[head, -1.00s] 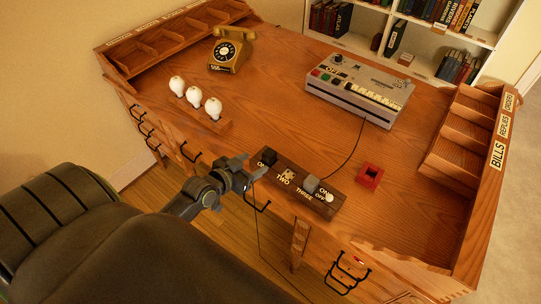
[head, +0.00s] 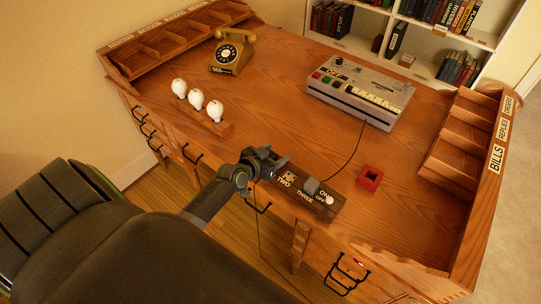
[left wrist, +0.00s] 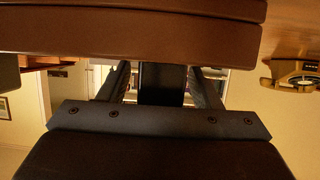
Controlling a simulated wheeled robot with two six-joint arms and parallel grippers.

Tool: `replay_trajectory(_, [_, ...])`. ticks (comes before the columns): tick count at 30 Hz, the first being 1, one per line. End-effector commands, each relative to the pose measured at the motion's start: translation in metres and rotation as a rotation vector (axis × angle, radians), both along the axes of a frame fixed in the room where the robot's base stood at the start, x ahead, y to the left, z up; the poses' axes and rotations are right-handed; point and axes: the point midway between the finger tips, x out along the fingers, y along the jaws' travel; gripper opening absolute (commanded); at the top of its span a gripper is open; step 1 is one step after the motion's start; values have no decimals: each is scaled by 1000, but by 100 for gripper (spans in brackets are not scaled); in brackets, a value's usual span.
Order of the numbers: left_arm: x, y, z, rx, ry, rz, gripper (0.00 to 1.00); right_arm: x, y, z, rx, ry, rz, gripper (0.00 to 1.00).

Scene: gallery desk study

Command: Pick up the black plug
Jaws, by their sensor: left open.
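The black plug (left wrist: 162,84) shows in the left wrist view as a dark block between my two fingers, with a gap on each side. Above it in that view is the underside-up brown wooden socket strip (left wrist: 130,35). In the head view the strip (head: 298,192) lies at the desk's front edge, marked TWO and THREE, and my left gripper (head: 268,160) is over its left end, hiding the plug and the first socket. My left gripper is open around the plug. My right gripper is not in view.
A red square holder (head: 370,178) is to the right. A grey machine (head: 358,95), white bulbs (head: 197,99) and a telephone (head: 232,52) stand farther back. The middle of the desk is clear.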

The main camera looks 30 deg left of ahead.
Motion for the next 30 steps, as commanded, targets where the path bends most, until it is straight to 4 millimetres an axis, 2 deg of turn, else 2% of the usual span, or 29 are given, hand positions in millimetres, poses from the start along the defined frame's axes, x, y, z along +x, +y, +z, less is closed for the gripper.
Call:
replay_trajectory(5, [0,0,0,-1,0,0,58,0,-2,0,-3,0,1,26])
replay_trajectory(16, [0,0,0,-1,0,0,10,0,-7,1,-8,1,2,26])
replay_trajectory(24, [0,0,4,-1,-2,0,9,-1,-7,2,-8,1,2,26])
replay_trajectory(26, [0,0,10,-1,-3,-1,9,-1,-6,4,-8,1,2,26])
replay_trajectory(30, [0,0,35,1,-5,-2,9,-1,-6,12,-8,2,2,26])
